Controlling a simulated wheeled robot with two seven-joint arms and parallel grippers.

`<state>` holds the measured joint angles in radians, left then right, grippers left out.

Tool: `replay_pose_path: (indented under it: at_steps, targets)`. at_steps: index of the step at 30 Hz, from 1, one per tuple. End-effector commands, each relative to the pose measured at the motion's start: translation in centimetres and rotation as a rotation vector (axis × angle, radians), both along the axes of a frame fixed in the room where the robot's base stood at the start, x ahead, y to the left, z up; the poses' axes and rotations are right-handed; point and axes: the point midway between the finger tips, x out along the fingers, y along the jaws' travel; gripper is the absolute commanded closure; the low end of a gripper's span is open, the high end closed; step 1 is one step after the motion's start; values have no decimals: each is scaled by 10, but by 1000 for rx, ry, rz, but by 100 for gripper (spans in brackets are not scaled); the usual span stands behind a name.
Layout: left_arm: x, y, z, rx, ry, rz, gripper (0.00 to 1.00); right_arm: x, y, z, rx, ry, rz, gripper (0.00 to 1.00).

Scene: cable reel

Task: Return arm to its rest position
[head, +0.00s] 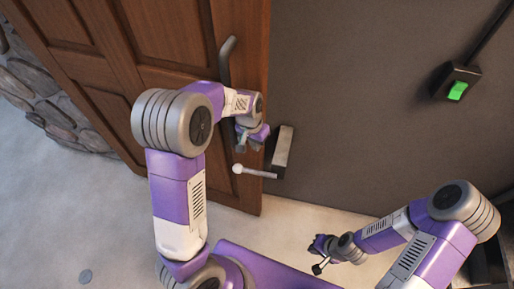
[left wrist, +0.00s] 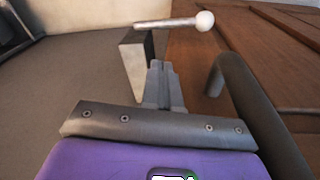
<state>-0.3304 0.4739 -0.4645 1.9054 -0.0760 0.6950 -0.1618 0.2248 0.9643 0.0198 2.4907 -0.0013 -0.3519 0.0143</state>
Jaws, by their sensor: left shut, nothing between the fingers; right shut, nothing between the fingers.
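My left gripper (head: 241,146) is shut and empty, held in front of the wooden door near its right edge. It sits just left of a grey metal block and above a thin rod with a pale ball end. In the left wrist view the closed fingers of my left gripper (left wrist: 163,80) point toward the block, with nothing between them. My right gripper (head: 317,268) is shut and empty, low over the floor at the lower right, apart from everything else. My left arm is raised and bent; my right arm reaches in from the lower right.
The brown wooden door (head: 106,90) has a dark curved handle (head: 226,60), also close on the right in the left wrist view (left wrist: 250,105). The metal block (head: 284,148) and ball-ended rod (head: 257,172) stick out beside it. A green switch (head: 457,91) is on the grey wall.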

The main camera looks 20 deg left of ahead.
Motion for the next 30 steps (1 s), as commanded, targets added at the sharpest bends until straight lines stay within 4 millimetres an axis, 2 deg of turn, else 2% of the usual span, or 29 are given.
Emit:
replay_pose_path:
  at_steps: [3,6,23,26,29,30]
  targets:
    - [-1,1,14,1,-2,0,100,0,0,3,0,0,0,100]
    - [-2,2,18,1,1,0,100,0,0,4,0,0,0,100]
    - [-2,1,17,0,2,1,100,0,0,4,0,0,0,100]
    - [-6,-1,4,-4,10,5,100,0,0,4,0,0,0,100]
    - [-15,-8,-29,-18,25,20,100,0,0,4,0,0,0,100]
    - [-22,-12,-49,-28,34,32,100,0,0,3,0,0,0,100]
